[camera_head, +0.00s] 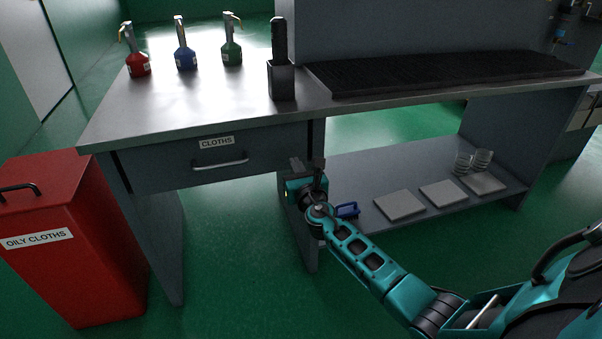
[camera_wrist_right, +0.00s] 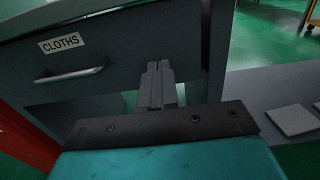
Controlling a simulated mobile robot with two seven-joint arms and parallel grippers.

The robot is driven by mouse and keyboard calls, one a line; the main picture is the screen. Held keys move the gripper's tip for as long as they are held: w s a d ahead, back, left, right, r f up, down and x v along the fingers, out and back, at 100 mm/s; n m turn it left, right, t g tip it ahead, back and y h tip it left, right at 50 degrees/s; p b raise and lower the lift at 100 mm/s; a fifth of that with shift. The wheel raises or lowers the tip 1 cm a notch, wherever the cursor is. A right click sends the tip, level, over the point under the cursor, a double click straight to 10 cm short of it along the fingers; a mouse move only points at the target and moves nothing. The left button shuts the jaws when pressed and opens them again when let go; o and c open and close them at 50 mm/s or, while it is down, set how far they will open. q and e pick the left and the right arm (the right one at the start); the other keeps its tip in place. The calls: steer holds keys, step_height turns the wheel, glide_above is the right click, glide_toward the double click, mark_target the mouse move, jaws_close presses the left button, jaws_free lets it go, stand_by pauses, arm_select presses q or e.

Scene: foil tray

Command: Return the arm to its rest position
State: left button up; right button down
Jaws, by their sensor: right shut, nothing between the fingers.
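My right arm (camera_head: 375,261) is teal and black and reaches in from the lower right of the head view. Its right gripper (camera_head: 318,168) is in front of the bench, just right of the closed drawer. In the right wrist view the fingers (camera_wrist_right: 159,70) are together with nothing between them. My left gripper is not in either view.
The grey bench (camera_head: 200,118) holds red, blue and green spray bottles (camera_head: 184,52), a dark holder (camera_head: 281,80) and a black grate (camera_head: 440,72). A lower shelf (camera_head: 365,192) has pale plates, glasses and a blue object (camera_head: 347,210). A red OILY CLOTHS bin (camera_head: 75,270) stands left. Green floor is open in front.

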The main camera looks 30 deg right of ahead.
arm_select(q)
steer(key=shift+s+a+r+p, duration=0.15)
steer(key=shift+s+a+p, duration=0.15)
steer(key=shift+p, duration=0.15)
arm_select(e)
steer(key=shift+v, duration=2.4)
steer(key=s+a+f+m+g+y, duration=0.35)
steer(key=s+a+m, duration=0.65)
steer(key=m, duration=0.4)
steer(key=s+a+f+m+g+y, duration=0.4)
steer(key=s+a+m, duration=0.4)
steer(key=s+m, duration=0.55)
arm_select(q)
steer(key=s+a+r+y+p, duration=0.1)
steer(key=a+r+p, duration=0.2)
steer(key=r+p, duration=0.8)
steer(key=p, duration=0.4)
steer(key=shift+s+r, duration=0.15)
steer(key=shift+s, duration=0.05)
arm_select(e)
step_height(320, 180, up, 10)
steer(key=s+d+m, duration=0.1)
steer(key=s+m, duration=0.1)
steer(key=shift+m+t, duration=0.35)
steer(key=shift+t, duration=0.1)
